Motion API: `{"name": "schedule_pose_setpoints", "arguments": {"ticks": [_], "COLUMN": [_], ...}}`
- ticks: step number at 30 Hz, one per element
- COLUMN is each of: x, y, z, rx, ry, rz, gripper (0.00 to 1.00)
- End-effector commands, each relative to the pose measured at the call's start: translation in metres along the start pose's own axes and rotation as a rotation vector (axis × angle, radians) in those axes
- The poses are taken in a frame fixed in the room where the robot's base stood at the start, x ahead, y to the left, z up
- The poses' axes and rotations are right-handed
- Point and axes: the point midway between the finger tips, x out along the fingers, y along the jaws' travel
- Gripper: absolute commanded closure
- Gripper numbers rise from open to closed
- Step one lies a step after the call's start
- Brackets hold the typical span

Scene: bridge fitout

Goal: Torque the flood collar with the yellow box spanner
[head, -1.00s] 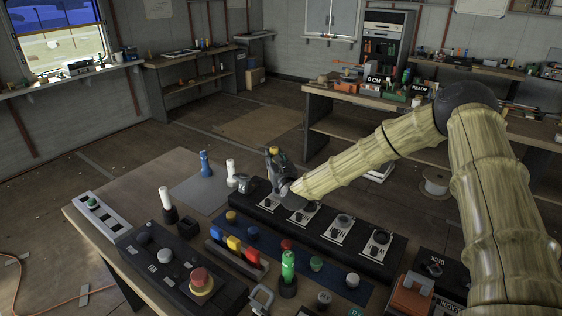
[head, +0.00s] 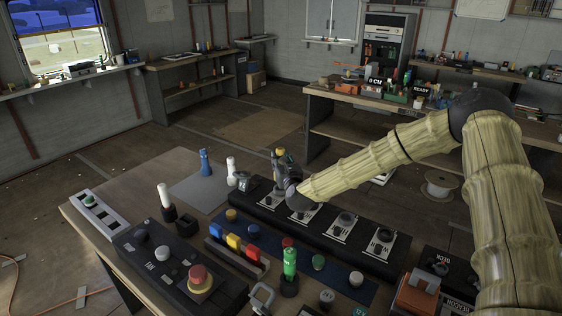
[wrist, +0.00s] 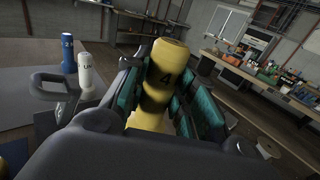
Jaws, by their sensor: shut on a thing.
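The yellow box spanner (wrist: 158,85), marked 4, stands roughly upright between the teal-padded fingers of my gripper (wrist: 166,98) in the wrist view. My gripper (head: 283,165) is shut on it, and its yellow top (head: 279,153) shows in the head view. They are over the left part of a long black block (head: 325,232) with a row of dark round collars on white label plates. Its plate labels are too small to read, so I cannot tell which collar is the flood one. The gripper hides the spanner's lower end and part of the block.
A blue cylinder (head: 205,162) and a white cylinder (head: 231,171) stand upright left of my gripper. A green cylinder (head: 290,262) stands in front, by red, yellow and blue blocks (head: 234,243). A button panel (head: 168,262) is at front left. The grey mat (head: 190,190) has bare room.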

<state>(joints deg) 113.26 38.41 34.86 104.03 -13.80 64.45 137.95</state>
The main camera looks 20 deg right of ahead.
Motion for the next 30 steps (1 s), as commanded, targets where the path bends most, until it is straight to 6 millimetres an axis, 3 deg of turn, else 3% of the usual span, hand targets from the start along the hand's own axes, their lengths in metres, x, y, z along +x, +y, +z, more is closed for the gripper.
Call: {"name": "schedule_pose_setpoints", "arguments": {"ticks": [15,30], "x": [0.0,0.0], "y": [0.0,0.0], "z": [-0.042,-0.043], "rx": [0.001,0.001], "ry": [-0.002,-0.002], "rz": [-0.001,0.0], "gripper": [1.0,1.0]}}
